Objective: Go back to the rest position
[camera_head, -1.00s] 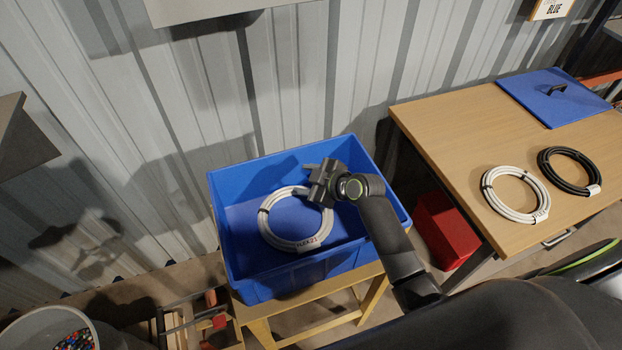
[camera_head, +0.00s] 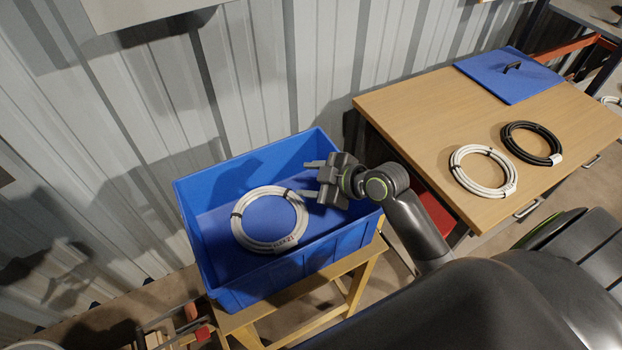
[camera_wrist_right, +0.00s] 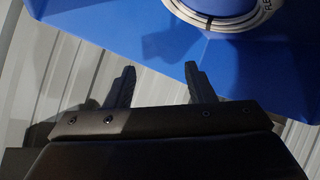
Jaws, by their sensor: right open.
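My right gripper (camera_head: 311,179) is open and empty. In the head view it shows over the right part of the blue bin, to the right of the coil inside. The white cable coil (camera_head: 240,234) with black ties and a printed label lies in the blue bin (camera_head: 292,268). In the right wrist view the two fingers of the right gripper (camera_wrist_right: 160,88) stand apart with nothing between them. Part of the white coil (camera_wrist_right: 215,22) and the blue bin (camera_wrist_right: 125,25) show beyond them. My left gripper is not in view.
The bin stands on a wooden stand (camera_head: 358,290). To the right, a wooden table (camera_head: 420,110) carries a white coil (camera_head: 460,178), a black coil (camera_head: 514,145) and a blue lid (camera_head: 490,82) with a handle. A red box (camera_head: 434,214) sits below the table. A corrugated wall (camera_head: 130,130) rises behind.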

